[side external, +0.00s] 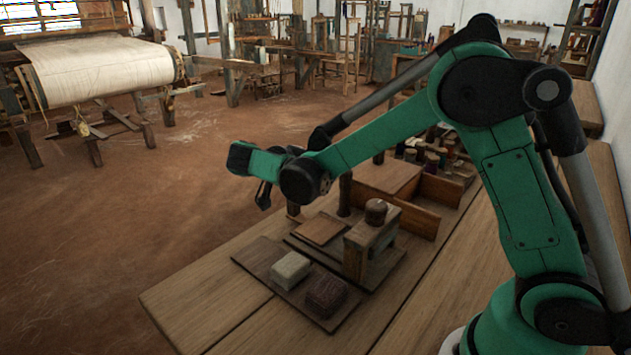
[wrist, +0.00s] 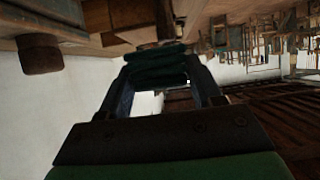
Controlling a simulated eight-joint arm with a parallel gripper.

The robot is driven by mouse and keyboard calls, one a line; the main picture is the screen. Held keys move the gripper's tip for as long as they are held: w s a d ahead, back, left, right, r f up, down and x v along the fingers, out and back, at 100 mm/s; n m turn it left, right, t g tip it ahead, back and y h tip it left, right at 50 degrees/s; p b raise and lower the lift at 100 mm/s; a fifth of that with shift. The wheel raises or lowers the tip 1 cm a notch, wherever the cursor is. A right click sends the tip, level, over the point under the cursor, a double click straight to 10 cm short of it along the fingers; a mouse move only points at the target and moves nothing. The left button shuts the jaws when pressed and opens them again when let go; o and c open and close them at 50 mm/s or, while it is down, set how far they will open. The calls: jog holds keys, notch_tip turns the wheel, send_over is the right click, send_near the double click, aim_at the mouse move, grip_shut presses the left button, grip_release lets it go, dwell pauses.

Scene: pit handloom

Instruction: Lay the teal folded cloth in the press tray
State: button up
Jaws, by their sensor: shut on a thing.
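In the wrist view my gripper (wrist: 160,82) is shut on the teal folded cloth (wrist: 157,62), a dark layered bundle across the fingertips. In the side external view my gripper (side external: 264,195) is up in the air, left of and above the bench items; I cannot make out the cloth there. A wooden press (side external: 358,250) with a round knob stands on a dark base on the bench. A flat brown piece (side external: 320,230) lies beside it; I cannot tell for sure which part is the press tray.
A dark board (side external: 262,257) at the front holds a cream block (side external: 290,268) and a dark brown block (side external: 326,293). A low wooden divider (side external: 410,216) stands behind the press, with several spools beyond. The bench's front left corner (side external: 190,300) is bare. Looms stand on the floor behind.

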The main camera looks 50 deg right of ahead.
notch_tip(320, 180, down, 12)
jog(key=shift+r, duration=0.25)
dwell(0.3)
jog(key=o, duration=1.2)
jog(key=shift+f, duration=0.1)
jog(key=shift+o, duration=0.2)
